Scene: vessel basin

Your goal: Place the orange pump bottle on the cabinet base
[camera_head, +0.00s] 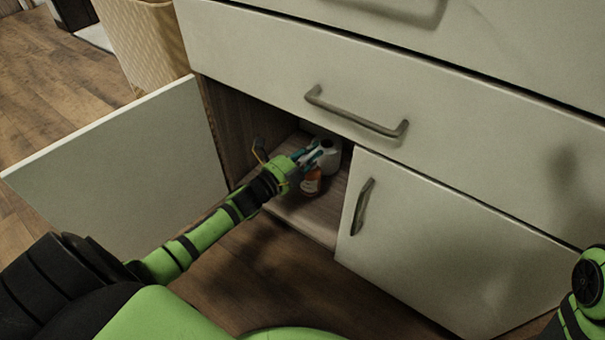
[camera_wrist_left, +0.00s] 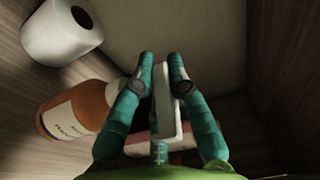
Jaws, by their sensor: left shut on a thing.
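The orange pump bottle (camera_head: 311,183) has a pale label and is inside the open lower cabinet, just below my left gripper (camera_head: 311,158). In the left wrist view the bottle (camera_wrist_left: 72,122) shows at the left, partly behind a finger. The teal fingers (camera_wrist_left: 161,82) are shut on a narrow white piece (camera_wrist_left: 167,120) that looks like the bottle's pump top; the finger hides where it joins the bottle. The cabinet base (camera_head: 322,222) is a brown wooden board. I cannot tell whether the bottle touches it. My right gripper is not in view.
A white roll (camera_head: 329,156) stands behind the bottle, and also shows in the left wrist view (camera_wrist_left: 61,31). The open door (camera_head: 125,170) flanks my left arm. A closed door (camera_head: 440,240) and a drawer (camera_head: 400,85) bound the opening.

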